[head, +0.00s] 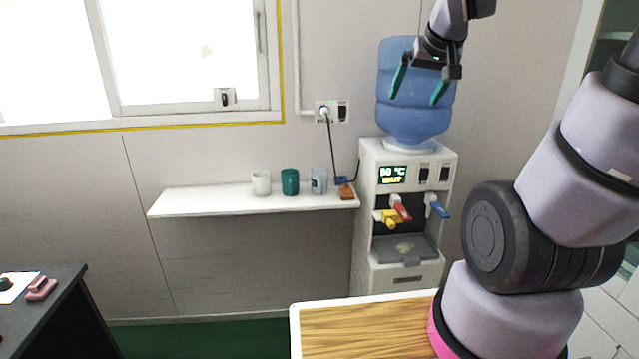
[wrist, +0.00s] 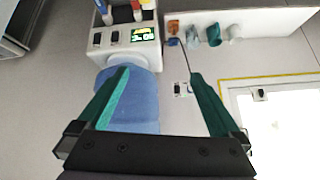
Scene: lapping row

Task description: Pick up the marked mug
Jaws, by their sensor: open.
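Three mugs stand in a row on the white wall shelf (head: 215,202) in the head view: a white mug (head: 261,183), a green mug (head: 290,182) and a grey-blue mug (head: 319,181). The grey-blue mug seems to bear a small mark, but it is too small to be sure. In the wrist view the white mug (wrist: 234,32), green mug (wrist: 213,35) and grey-blue mug (wrist: 193,36) appear upside down at the top. My gripper (head: 418,88) is open and empty, high in front of the water bottle, above and to the right of the mugs.
A water dispenser (head: 405,160) with a blue bottle (head: 405,115) stands right of the shelf; its display reads 50 °C WAIT. A small orange-brown item (head: 346,192) and a cable lie at the shelf's right end. A dark table (head: 65,305) is at left.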

